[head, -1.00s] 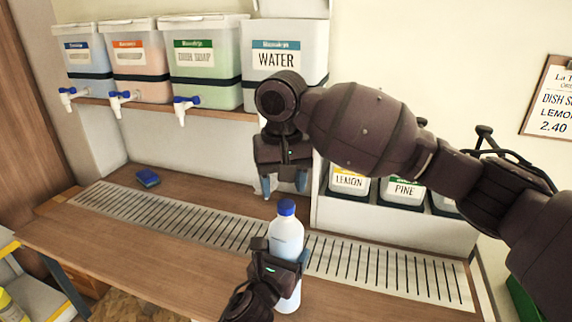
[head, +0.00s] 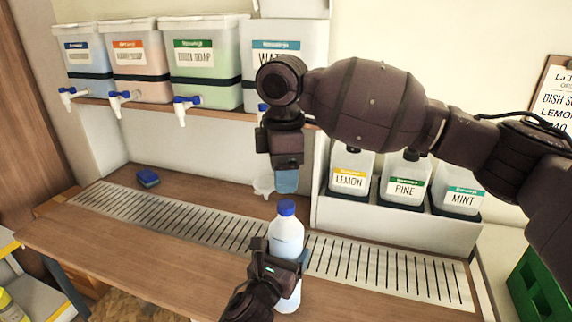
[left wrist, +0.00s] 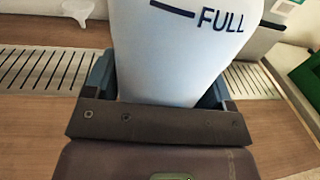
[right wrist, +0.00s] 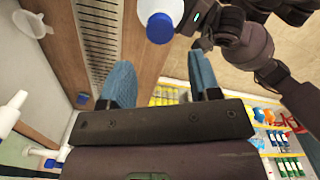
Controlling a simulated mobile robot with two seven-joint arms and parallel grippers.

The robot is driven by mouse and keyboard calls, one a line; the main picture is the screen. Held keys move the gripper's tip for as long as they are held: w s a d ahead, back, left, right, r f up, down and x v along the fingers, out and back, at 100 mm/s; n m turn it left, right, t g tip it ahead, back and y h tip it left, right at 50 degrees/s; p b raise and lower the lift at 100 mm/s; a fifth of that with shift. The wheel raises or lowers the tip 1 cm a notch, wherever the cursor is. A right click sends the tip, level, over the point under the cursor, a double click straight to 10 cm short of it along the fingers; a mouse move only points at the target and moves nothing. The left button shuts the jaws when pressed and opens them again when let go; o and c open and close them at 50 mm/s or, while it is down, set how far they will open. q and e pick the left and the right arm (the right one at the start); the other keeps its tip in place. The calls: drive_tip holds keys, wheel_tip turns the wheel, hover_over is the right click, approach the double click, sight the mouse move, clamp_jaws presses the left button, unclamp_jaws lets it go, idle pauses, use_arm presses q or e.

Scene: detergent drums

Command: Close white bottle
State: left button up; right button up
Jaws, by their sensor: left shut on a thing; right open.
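The white bottle (head: 286,240) stands upright at the grate, with a blue cap (head: 286,208) on its top. In the left wrist view the bottle (left wrist: 190,50) shows a FULL mark. My left gripper (head: 280,262) is shut around the bottle's body. My right gripper (head: 286,180) is above the cap, apart from it. In the right wrist view the right gripper (right wrist: 160,85) is open and empty, and the cap (right wrist: 160,28) lies beyond its fingers. How tightly the cap sits cannot be told.
A metal grate (head: 180,225) runs along the wooden counter (head: 130,255). A blue sponge (head: 148,177) lies back left. Drums with taps stand on the shelf, including a WATER drum (head: 290,40). LEMON, PINE and MINT containers (head: 405,185) stand right.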

sight(286, 203)
drive_tip(key=n, duration=0.4)
drive_tip(key=shift+d+r, duration=0.1)
drive_tip(key=shift+r, duration=0.25)
drive_tip(key=n, duration=0.4)
drive_tip(key=shift+d+r, duration=0.1)
drive_tip(key=shift+r, duration=0.15)
drive_tip(key=shift+f, duration=4.05)
